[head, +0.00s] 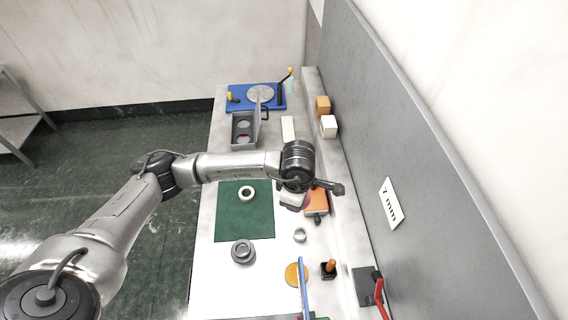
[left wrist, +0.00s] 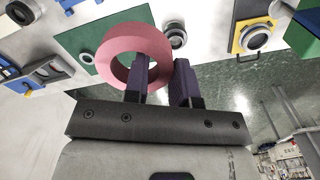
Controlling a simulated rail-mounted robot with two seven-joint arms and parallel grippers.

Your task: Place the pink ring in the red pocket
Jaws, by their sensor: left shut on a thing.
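The pink ring (left wrist: 112,42) is in the left wrist view, tilted between the two dark fingers of my left gripper (left wrist: 161,66). One finger passes through its hole and the other is outside, so the gripper is shut on its wall. In the head view the left gripper (head: 294,197) is above the bench, right of the green mat, and only a sliver of the ring shows beneath it. A grey open case (head: 235,141) at the back has round recesses; the nearer looks reddish, but I cannot tell surely that it is the red pocket. My right gripper is not visible.
A cream ring (head: 247,193) lies on the green mat (head: 233,224). Grey stacked rings (head: 243,251) and a small steel ring (head: 300,235) stand nearby. An orange block (head: 317,201) is beside the gripper. A blue fixture (head: 238,97) is behind the case; a grey wall panel borders the right.

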